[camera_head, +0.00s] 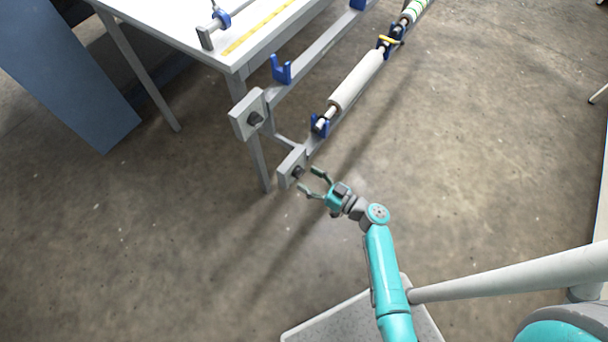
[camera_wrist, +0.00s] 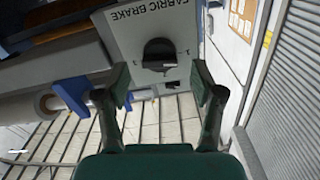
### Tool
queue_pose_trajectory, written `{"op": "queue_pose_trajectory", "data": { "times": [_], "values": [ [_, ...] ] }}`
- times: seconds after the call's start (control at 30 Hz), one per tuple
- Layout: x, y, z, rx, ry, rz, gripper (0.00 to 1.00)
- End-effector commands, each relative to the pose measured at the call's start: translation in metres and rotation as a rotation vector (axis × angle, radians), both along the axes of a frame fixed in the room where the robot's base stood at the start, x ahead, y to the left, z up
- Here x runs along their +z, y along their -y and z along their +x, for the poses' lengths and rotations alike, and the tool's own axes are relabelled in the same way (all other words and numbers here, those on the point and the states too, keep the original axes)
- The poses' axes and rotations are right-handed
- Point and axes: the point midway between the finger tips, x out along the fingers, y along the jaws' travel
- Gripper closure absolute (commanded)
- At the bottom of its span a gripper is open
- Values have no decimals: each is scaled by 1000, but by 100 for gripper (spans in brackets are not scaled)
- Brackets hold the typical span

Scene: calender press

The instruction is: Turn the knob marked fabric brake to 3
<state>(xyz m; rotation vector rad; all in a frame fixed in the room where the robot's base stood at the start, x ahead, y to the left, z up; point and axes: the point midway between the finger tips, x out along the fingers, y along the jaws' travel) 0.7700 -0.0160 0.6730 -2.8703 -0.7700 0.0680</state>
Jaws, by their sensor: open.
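The fabric brake panel (camera_wrist: 125,30) is a grey plate with "FABRIC BRAKE" lettering in the wrist view. Its dark round knob (camera_wrist: 160,52) sits below the lettering, with small marks to either side that are too small to read surely. In the head view, the lower grey box (camera_head: 286,164) carries this dark knob (camera_head: 298,171). My gripper (camera_head: 309,180) is open just in front of the knob, fingers spread. In the wrist view my gripper (camera_wrist: 160,84) has one finger on each side of the knob's line, apart from it. The knob's setting cannot be told.
A second grey box (camera_head: 240,116) with a dark knob (camera_head: 255,119) is above and left. A white table (camera_head: 190,25) stands behind. A white roll (camera_head: 357,80) lies along the frame in blue holders (camera_head: 320,125).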

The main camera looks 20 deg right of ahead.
Motion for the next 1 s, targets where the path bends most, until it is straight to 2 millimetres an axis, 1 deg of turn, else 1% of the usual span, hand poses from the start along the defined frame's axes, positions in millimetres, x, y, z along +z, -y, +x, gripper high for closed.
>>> {"op": "queue_pose_trajectory", "data": {
  "times": [0.03,0.1,0.2,0.57,0.67,0.7,0.77,0.8,0.83,1.0],
  "values": [
    [1,-4,6,3,1,-1,33],
    [1,-7,12,3,2,0,33],
    [0,-10,17,0,1,0,33],
    [0,-12,20,0,0,0,33],
    [0,-11,20,-1,0,0,55],
    [0,-11,20,0,0,0,65],
    [0,-11,20,-1,0,-1,80],
    [0,-11,20,-1,0,0,90],
    [0,-11,20,-1,0,-1,93],
    [0,-11,20,-1,-3,4,93]
  ]
}}
